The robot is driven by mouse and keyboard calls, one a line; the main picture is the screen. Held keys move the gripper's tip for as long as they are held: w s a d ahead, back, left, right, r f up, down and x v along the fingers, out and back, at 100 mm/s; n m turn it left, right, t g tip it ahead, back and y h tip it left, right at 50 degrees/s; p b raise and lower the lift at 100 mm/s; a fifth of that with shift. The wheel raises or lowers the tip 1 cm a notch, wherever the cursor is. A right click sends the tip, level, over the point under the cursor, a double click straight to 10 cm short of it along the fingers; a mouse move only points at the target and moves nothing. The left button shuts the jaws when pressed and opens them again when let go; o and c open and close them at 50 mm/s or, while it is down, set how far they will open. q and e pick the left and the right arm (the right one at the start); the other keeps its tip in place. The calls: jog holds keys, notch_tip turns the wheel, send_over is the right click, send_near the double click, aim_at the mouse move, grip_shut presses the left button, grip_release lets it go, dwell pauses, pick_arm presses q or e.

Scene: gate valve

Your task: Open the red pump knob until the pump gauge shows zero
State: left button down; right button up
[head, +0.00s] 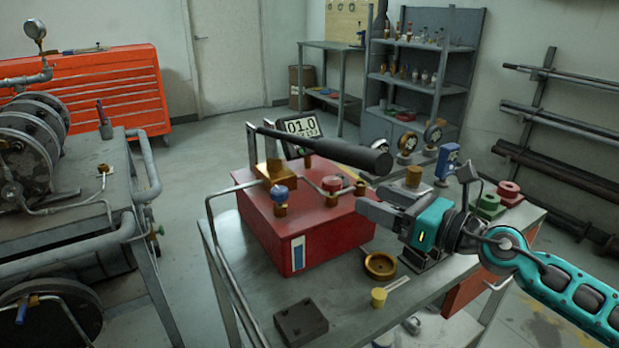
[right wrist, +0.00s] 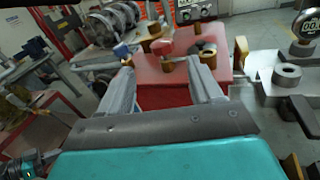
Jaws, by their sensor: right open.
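The red pump box (head: 320,230) stands on the table. On its top are the small red knob (head: 332,184) on a brass fitting and a blue knob (head: 279,194). The pump gauge (head: 301,127) behind reads 01.0, with smaller digits too small to read. My right gripper (head: 368,205) is open and empty at the box's right side, pointing at the red knob. In the right wrist view, the red knob (right wrist: 161,47) appears beyond and between the two fingertips (right wrist: 162,78), apart from them. My left gripper is not in view.
A black pump handle (head: 325,148) spans above the box, close over the knobs. A brass dish (head: 380,264), a yellow plug (head: 378,297) and a dark block (head: 301,323) lie on the table front.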

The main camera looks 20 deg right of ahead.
aim_at(325, 177)
jog(key=shift+n, duration=0.5)
jog(key=p+x, duration=0.2)
jog(key=x, duration=0.4)
jog(key=p+x, duration=0.2)
jog(key=x, duration=0.4)
jog(key=shift+w+r+p, duration=0.2)
jog(key=shift+w+p, duration=0.1)
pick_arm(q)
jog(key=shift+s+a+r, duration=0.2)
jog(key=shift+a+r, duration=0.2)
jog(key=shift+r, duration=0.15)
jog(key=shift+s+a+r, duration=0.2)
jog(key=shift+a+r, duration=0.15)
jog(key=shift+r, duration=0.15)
pick_arm(e)
jog(key=shift+c, duration=0.3)
jog(key=c, duration=0.9)
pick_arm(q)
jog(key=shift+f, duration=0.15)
pick_arm(e)
jog(key=shift+f, duration=0.1)
